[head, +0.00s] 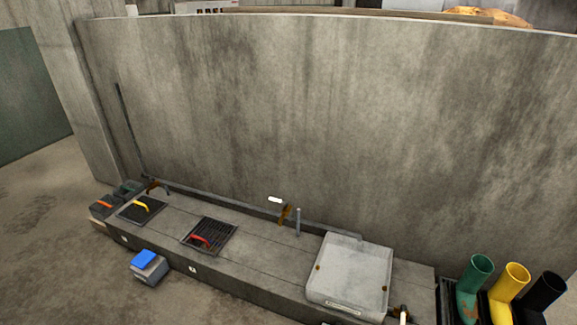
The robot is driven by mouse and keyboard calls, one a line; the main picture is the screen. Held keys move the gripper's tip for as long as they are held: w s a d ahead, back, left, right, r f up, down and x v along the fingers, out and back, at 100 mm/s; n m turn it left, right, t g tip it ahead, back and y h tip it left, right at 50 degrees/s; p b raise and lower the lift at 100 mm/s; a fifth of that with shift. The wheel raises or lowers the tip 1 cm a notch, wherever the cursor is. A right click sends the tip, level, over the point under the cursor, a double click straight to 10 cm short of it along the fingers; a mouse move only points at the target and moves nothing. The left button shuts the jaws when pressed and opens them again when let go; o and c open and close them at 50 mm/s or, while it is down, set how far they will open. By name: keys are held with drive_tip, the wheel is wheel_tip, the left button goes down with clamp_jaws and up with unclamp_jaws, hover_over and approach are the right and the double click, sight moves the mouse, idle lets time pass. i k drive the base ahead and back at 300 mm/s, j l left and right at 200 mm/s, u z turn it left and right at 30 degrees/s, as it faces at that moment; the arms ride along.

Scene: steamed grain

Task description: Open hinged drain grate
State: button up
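A dark slatted grate (218,228) with a red handle (201,240) lies flat in the top of the long low concrete ledge, left of centre in the head view. Further left is a dark square panel (136,213) with a yellow handle (141,202); its surface is too small to tell whether it is slatted. The slatted grate appears closed, level with the ledge top. I cannot make out its hinge. My gripper is not in view.
The concrete ledge (265,255) runs along a tall stained wall (300,110). A pale square lidded box (350,270) stands on its right part. A blue-topped grey box (149,267) sits on the floor in front. Green, yellow and black boots (510,285) stand right. The left floor is clear.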

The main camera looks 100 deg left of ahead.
sight(200, 238)
drive_tip(key=u, duration=4.25)
